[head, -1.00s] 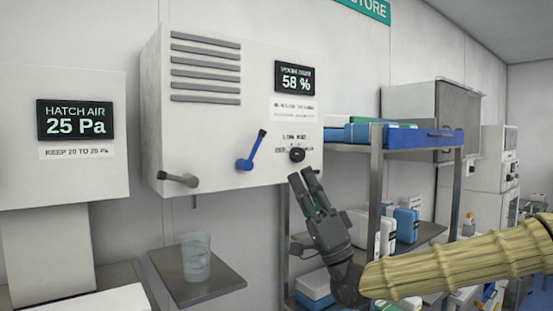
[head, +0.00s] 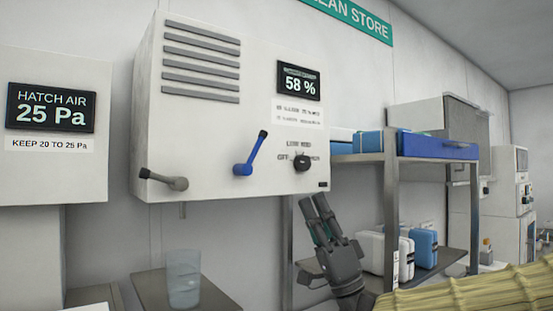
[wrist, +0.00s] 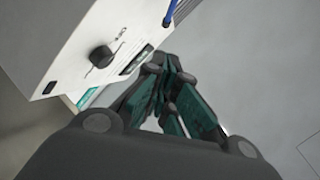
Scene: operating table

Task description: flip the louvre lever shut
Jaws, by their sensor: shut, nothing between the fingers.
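A white wall cabinet (head: 215,125) carries two levers on its front. A blue lever (head: 250,153) slants up to the right from its pivot, with a dark tip. A grey lever (head: 164,179) with a dark knob end lies near the lower left corner, slanting slightly. The grey louvre slats (head: 202,60) are at the upper left of the cabinet. My gripper (head: 312,200) appears shut and empty, just below the cabinet's lower right edge in the picture, apart from both levers. In the wrist view, my gripper (wrist: 165,68) shows beneath the cabinet, and part of the blue lever (wrist: 172,10) shows at the top.
A dark rotary knob (head: 302,162) sits above my gripper, under a 58 % display (head: 298,80). A shelf rack (head: 391,215) with boxes stands to the right. A clear cup (head: 184,278) stands on a small shelf (head: 217,295) below the cabinet. A hatch panel (head: 52,165) is at left.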

